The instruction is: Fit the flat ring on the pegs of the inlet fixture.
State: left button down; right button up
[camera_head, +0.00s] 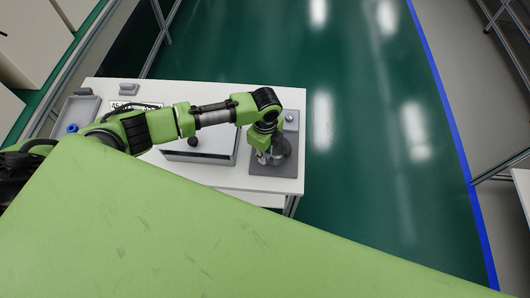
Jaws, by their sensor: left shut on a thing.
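The inlet fixture (274,170) is a grey plate at the right end of the white table. A dark grey round part shows at its middle (283,148), partly behind my gripper. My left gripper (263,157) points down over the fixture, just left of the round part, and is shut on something. That piece appears to be the flat ring, but it is small and mostly hidden. I cannot tell how it sits against the pegs. My right gripper is not in view.
A white box-like unit (205,148) with a dark knob stands left of the fixture, under my left arm. A grey tray (77,112) with a blue item (72,128) is at the table's left end. Green floor (370,150) lies open to the right.

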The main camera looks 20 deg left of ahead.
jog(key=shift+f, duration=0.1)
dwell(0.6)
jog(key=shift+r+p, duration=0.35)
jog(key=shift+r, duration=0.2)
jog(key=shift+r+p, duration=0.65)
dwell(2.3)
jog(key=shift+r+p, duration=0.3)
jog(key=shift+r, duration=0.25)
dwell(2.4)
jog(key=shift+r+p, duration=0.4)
jog(key=shift+p, duration=0.25)
